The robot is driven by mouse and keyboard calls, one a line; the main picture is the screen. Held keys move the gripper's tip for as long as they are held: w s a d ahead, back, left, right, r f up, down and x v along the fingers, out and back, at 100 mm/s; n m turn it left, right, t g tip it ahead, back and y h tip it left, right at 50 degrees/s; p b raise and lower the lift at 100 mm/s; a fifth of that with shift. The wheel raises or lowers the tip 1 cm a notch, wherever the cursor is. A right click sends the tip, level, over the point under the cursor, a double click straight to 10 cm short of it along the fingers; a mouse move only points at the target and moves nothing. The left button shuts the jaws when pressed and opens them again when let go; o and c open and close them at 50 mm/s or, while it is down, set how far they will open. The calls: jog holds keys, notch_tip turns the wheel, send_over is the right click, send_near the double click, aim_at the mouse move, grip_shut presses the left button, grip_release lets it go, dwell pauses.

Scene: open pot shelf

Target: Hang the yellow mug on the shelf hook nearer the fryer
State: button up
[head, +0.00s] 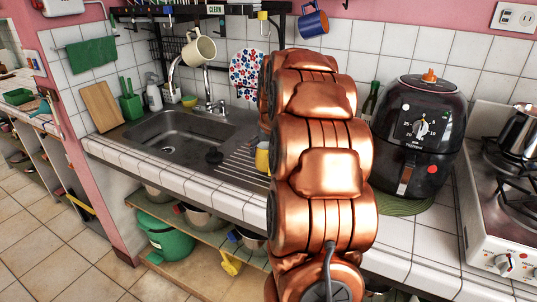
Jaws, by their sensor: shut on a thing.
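The yellow mug (262,160) shows only in part, at the left edge of my copper arm, in front of the sink's drainboard. The arm hides the rest of it. My gripper is hidden behind the arm, so its hold on the mug cannot be seen. The dark shelf (190,12) runs along the wall at the top, with small hooks under it. A cream mug (200,50) hangs below it on the left, and a blue mug (313,23) hangs to the right. The black fryer (420,140) stands on the counter, right of my arm.
The sink (178,136) lies left of my arm, with a tap (208,92) behind it. A floral plate (246,70) stands by the wall. A dark bottle (371,100) stands beside the fryer. A stove (505,210) is at the far right.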

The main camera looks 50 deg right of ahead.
jog(key=shift+f, duration=0.95)
jog(key=shift+f, duration=0.25)
jog(key=o, duration=1.1)
jog(key=shift+o, duration=0.2)
jog(key=shift+r, duration=0.1)
